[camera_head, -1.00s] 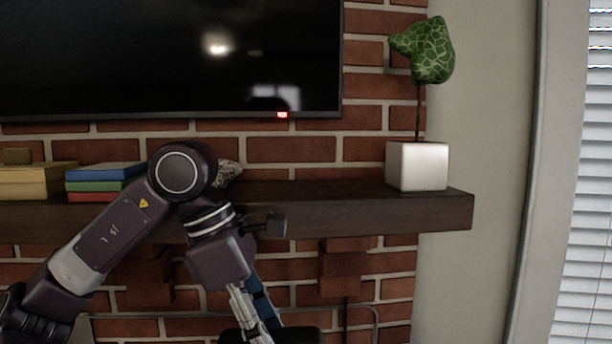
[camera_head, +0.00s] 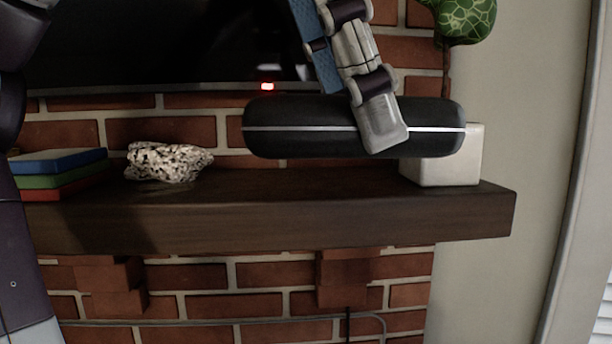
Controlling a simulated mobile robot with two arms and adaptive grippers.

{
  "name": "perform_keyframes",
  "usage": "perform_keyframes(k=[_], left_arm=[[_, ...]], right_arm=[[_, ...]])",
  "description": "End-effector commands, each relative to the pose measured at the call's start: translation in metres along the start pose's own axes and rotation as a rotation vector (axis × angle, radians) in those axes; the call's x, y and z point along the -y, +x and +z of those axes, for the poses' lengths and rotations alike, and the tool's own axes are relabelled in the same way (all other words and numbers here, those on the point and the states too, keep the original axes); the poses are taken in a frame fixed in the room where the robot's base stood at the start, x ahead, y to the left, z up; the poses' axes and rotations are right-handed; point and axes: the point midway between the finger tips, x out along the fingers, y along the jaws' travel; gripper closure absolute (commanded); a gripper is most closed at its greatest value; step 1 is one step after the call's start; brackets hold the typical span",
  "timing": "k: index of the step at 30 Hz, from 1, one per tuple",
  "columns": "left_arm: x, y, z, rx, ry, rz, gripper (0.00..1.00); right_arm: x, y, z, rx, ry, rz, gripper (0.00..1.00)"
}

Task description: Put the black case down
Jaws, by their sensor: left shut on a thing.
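The black case (camera_head: 300,128) is a long rounded box with a pale line around its middle. My left gripper (camera_head: 378,118) reaches down from the top and is shut on it, with one finger lying across the near side. The case is level and appears just above the dark wooden mantel shelf (camera_head: 270,215). I cannot tell whether it touches the shelf. It hides part of the white plant pot (camera_head: 458,165). My right gripper is not in view.
A speckled rock (camera_head: 168,162) and a stack of books (camera_head: 58,170) are on the shelf at the left. A green plant (camera_head: 466,18) rises from the pot at the right. The television (camera_head: 160,45) hangs behind. Shelf between rock and pot is bare.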

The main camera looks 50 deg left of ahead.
Motion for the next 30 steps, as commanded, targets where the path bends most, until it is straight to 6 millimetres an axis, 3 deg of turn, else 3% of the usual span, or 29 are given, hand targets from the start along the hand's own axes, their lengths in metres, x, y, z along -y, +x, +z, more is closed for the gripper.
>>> perform_keyframes(k=[3,8,18,25,30], left_arm=[[-0.007,-0.002,0.003,0.002,0.003,-0.004,0.83],[-0.047,-0.003,0.004,0.003,-0.001,-0.002,0.83],[-0.139,-0.004,0.004,0.001,-0.001,-0.001,0.83],[-0.191,-0.005,0.005,0.000,0.002,-0.003,0.83],[-0.191,0.019,-0.006,0.001,0.008,-0.002,0.83]], right_arm=[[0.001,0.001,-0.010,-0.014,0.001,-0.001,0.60],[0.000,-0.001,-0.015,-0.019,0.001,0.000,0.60],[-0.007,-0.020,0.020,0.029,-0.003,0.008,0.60],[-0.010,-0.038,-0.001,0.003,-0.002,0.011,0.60],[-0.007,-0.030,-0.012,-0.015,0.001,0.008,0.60]])
